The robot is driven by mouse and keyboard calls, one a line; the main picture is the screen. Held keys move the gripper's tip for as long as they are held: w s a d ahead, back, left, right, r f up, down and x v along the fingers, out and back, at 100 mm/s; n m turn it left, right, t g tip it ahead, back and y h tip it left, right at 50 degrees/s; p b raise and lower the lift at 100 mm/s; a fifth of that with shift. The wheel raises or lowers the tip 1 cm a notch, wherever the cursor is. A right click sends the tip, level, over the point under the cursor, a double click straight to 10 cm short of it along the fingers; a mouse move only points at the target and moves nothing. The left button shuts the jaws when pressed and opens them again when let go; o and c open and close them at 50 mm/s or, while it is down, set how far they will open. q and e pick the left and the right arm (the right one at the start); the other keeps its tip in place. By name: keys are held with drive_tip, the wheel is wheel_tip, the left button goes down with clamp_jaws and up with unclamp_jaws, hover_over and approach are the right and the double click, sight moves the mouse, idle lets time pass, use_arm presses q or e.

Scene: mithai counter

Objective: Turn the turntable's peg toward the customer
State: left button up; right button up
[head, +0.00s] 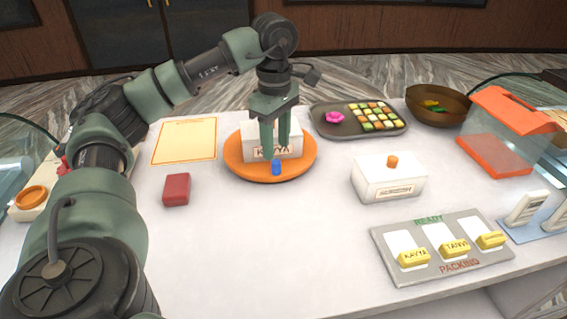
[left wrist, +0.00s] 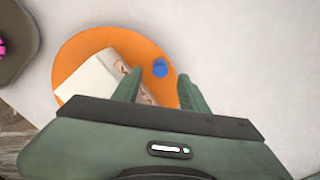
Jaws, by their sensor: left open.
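The orange turntable (head: 238,165) lies on the counter and bears a white box with a name label (head: 255,152). The blue peg (head: 276,168) stands near the turntable's front edge, on my side of the box. My left gripper (head: 275,152) points down over the turntable with its fingers apart, just above or behind the peg; contact cannot be told. In the left wrist view, the turntable (left wrist: 75,62), the box (left wrist: 92,78) and the peg (left wrist: 160,68) show, with the peg ahead of and between the open fingertips (left wrist: 157,82). My right gripper is in neither view.
A red block (head: 176,189) and a bordered sheet (head: 185,141) lie to the left. A sweets tray (head: 345,130) stands behind right, a white box with an orange knob (head: 388,180) to the right. A ready/packing board (head: 440,270) lies in front. Counter before the turntable is clear.

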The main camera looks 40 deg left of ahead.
sight(276, 161)
use_arm(q)
wheel_tip(276, 161, down, 6)
drive_tip(key=shift+r+p, duration=0.1)
drive_tip(key=shift+p, duration=0.2)
clamp_jaws()
idle(1.3)
